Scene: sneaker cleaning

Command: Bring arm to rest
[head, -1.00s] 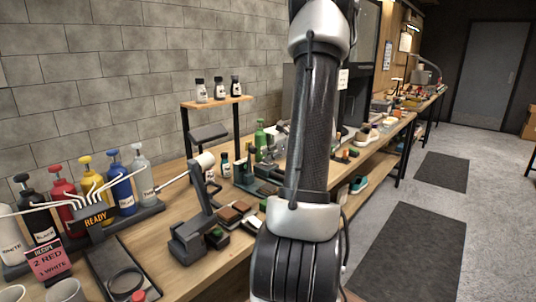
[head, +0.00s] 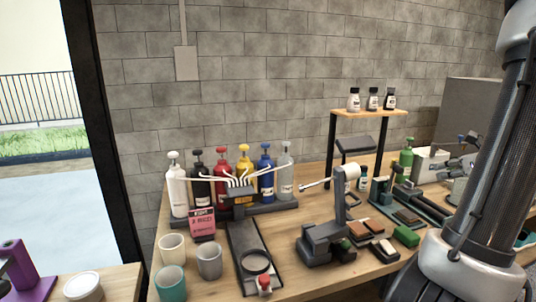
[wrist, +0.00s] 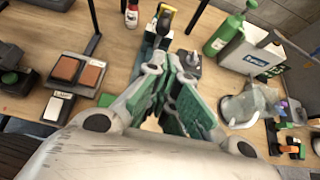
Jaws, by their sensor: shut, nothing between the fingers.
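My gripper (wrist: 171,62) shows in the wrist view with its grey links and green inner finger parts drawn together. It is shut and empty, with the workbench (wrist: 115,25) behind and below it. In the head view my arm stands along the right edge and my gripper is out of the picture. A green bottle (wrist: 221,37) and a white box (wrist: 262,55) are to the right of the gripper in the wrist view. Brown blocks (wrist: 78,70) are to its left. No contact with any of these shows.
In the head view, several pump bottles (head: 221,177) stand in a row on the bench. Cups (head: 209,260) are near its front edge. A small raised shelf (head: 366,112) carries three bottles. A glass opening (head: 40,150) is at left.

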